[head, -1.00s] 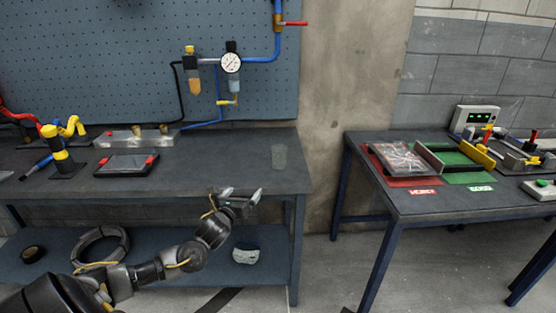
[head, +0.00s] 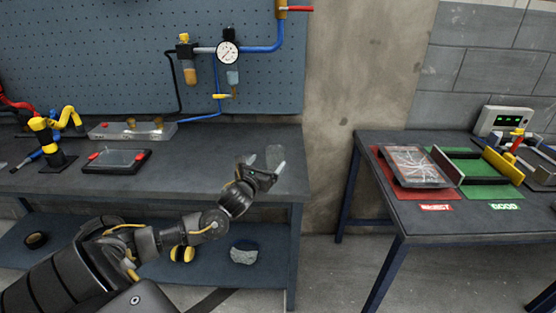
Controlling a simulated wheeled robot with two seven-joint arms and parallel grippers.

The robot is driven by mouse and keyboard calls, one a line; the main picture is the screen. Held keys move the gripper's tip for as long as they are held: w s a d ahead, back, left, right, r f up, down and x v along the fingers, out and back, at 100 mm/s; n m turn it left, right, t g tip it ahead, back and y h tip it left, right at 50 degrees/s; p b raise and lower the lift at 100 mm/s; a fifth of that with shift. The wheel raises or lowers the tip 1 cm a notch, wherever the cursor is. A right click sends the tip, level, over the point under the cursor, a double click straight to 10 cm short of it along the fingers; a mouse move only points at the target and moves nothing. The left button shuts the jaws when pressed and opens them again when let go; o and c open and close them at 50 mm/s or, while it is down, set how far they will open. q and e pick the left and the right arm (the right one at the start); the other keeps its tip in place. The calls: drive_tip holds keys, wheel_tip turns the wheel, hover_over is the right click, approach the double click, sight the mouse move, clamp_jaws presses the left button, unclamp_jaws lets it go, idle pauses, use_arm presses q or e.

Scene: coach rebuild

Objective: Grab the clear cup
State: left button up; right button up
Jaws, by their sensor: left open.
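The clear cup (head: 275,154) stands upright near the right end of the dark workbench (head: 205,160) in the head view. It is see-through and faint against the bench. My left gripper (head: 266,163) is open at the cup, with its fingertips overlapping the cup's outline. Its lower part is partly hidden by the gripper. I cannot tell whether the fingers touch the cup. My right gripper is not in view.
A tablet with red corners (head: 117,161) and a metal block (head: 133,131) sit left on the bench. A gauge and pipes (head: 228,53) hang behind. A second table (head: 390,220) on the right holds a cracked tablet (head: 415,165). The bench between tablet and cup is clear.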

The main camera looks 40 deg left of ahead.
sight(272, 156)
use_arm(q)
drive_tip(key=x, duration=0.3)
drive_tip(key=shift+s+a+f, duration=0.1)
drive_tip(key=shift+w+f, duration=0.1)
drive_tip(key=shift+w, duration=0.4)
drive_tip(key=shift+w+a+p, duration=0.2)
drive_tip(key=shift+p, duration=0.15)
drive_tip(key=shift+p+x, duration=0.5)
drive_tip(key=shift+x, duration=1.8)
drive_tip(key=shift+a, duration=0.1)
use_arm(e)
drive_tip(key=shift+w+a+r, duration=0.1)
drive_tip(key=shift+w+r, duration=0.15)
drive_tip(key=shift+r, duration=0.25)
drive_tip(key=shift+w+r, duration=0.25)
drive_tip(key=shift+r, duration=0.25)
use_arm(q)
drive_tip(key=shift+c, duration=0.4)
drive_tip(key=c, duration=1)
